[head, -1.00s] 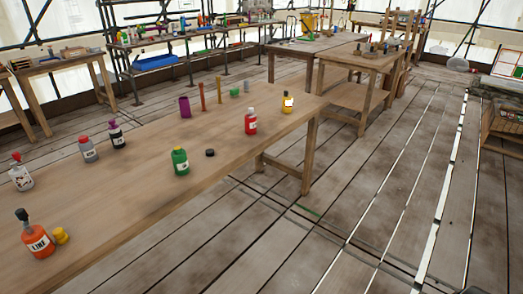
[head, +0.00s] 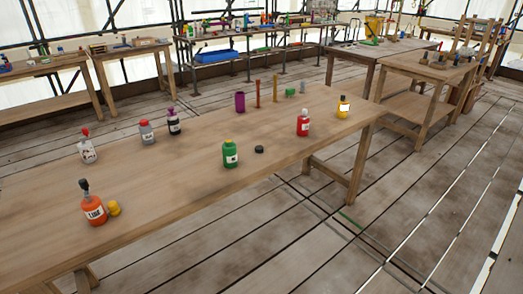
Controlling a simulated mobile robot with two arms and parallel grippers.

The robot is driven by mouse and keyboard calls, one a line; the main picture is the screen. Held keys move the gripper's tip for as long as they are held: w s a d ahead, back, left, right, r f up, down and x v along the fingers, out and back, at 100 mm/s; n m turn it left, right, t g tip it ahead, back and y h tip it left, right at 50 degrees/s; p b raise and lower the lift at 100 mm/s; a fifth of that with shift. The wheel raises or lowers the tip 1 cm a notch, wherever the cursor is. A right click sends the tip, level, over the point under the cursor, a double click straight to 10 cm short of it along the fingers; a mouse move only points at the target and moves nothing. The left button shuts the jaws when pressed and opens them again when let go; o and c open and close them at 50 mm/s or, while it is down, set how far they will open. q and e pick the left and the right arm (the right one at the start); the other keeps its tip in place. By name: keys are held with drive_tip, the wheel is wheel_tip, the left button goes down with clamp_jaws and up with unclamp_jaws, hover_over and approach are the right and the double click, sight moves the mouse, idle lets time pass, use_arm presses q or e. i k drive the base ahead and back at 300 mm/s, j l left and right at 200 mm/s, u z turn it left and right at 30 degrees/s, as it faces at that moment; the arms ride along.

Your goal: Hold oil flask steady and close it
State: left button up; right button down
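Several small bottles stand upright on the long wooden table (head: 185,195). None has a label I can read as oil, so I cannot tell which is the oil flask. A green bottle (head: 230,155) with a white label stands mid-table, and a black cap (head: 259,149) lies just right of it. An orange bottle (head: 93,208) with a dark top and a label like "LINE" stands at the near left. A yellow cap-like piece (head: 114,208) lies beside it. A red bottle (head: 303,124) and a yellow bottle (head: 343,107) stand toward the right end. Neither gripper is in view.
A white bottle (head: 87,150), a grey bottle (head: 147,132), a dark bottle (head: 174,123) and a purple cup-like container (head: 240,102) stand along the far side. Other workbenches (head: 425,70) and shelves stand behind. The plank floor (head: 330,240) in front is clear.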

sight(230, 149)
drive_tip(key=i+l, duration=0.65)
drive_tip(key=i+l+u, duration=0.15)
drive_tip(key=i+l, duration=1.1)
drive_tip(key=l, duration=0.15)
